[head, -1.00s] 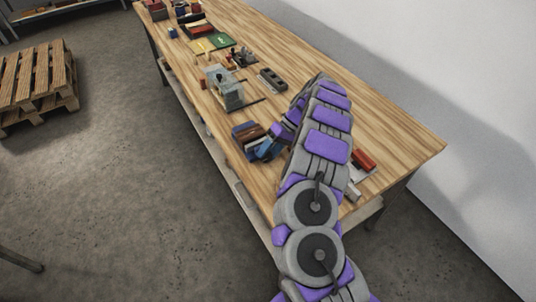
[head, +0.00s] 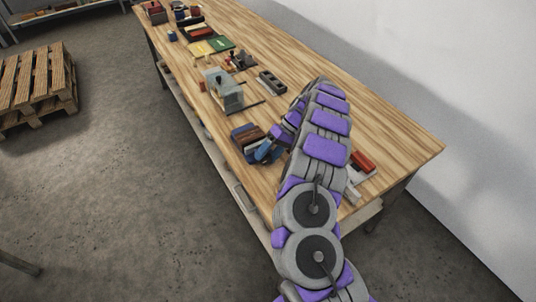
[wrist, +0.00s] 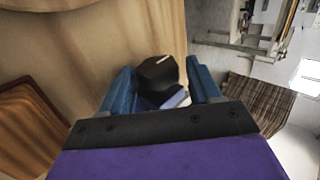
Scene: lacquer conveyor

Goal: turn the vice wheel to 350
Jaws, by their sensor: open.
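In the wrist view a dark, faceted knob-like wheel (wrist: 158,72) with a short white mark on its face shows between the two blue fingers of my gripper (wrist: 159,84). The fingers are open, one on each side of it; I cannot tell whether either touches it. A pale piece shows just below the dark wheel. In the head view my gripper (head: 265,152) is at the near edge of the workbench (head: 385,130), beside a blue and brown item (head: 245,136). The wheel cannot be made out there, and no scale reading is legible.
A clear-sided box (head: 224,92) stands farther along the bench, with a dark slotted block (head: 271,82) near it. A red block (head: 363,161) lies right of my arm. A wooden pallet (head: 38,88) is on the floor at left.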

